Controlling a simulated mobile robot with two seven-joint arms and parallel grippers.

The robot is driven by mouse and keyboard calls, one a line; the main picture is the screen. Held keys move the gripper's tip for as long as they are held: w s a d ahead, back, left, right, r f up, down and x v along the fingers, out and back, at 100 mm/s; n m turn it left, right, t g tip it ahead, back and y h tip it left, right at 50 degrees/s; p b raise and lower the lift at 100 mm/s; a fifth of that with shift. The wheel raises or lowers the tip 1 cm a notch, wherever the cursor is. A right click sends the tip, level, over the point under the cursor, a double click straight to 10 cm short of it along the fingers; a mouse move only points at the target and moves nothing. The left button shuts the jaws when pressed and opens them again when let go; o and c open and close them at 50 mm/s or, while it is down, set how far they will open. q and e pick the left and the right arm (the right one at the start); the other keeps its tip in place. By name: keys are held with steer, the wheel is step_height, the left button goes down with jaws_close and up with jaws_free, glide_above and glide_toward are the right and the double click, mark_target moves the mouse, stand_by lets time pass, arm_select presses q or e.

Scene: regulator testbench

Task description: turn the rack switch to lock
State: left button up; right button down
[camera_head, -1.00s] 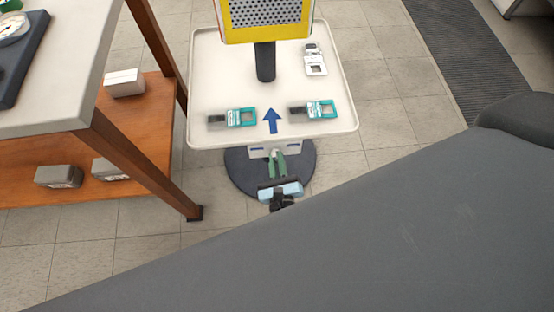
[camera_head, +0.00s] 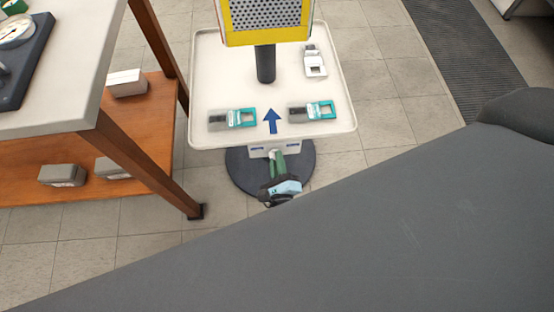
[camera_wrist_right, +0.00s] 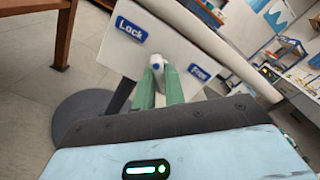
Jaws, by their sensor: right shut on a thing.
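The rack switch is on a white front panel (camera_wrist_right: 178,50) below the tray. In the right wrist view its light knob (camera_wrist_right: 157,63) shows between the green fingertips, with a blue mark on it. A blue "Lock" label (camera_wrist_right: 131,30) is on the panel's left and a blue "Free" label (camera_wrist_right: 199,72) on its right. My right gripper (camera_wrist_right: 158,74) is shut on the knob. In the head view the right gripper (camera_head: 278,154) reaches the panel under the tray's front edge, its body tilted; the knob is hidden there. My left gripper is not in view.
The white tray (camera_head: 225,80) holds teal-and-grey devices (camera_head: 233,119), a white device (camera_head: 315,62) and a blue arrow (camera_head: 271,121). A yellow-framed panel (camera_head: 265,15) stands on a post. A wooden-legged bench (camera_head: 150,165) stands left. Tiled floor is clear between bench and tray.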

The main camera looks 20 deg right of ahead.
steer(key=c, duration=1.5)
jaws_free()
steer(key=shift+o, duration=0.2)
steer(key=v, duration=0.7)
steer(key=shift+s, duration=0.4)
steer(key=shift+a, duration=0.15)
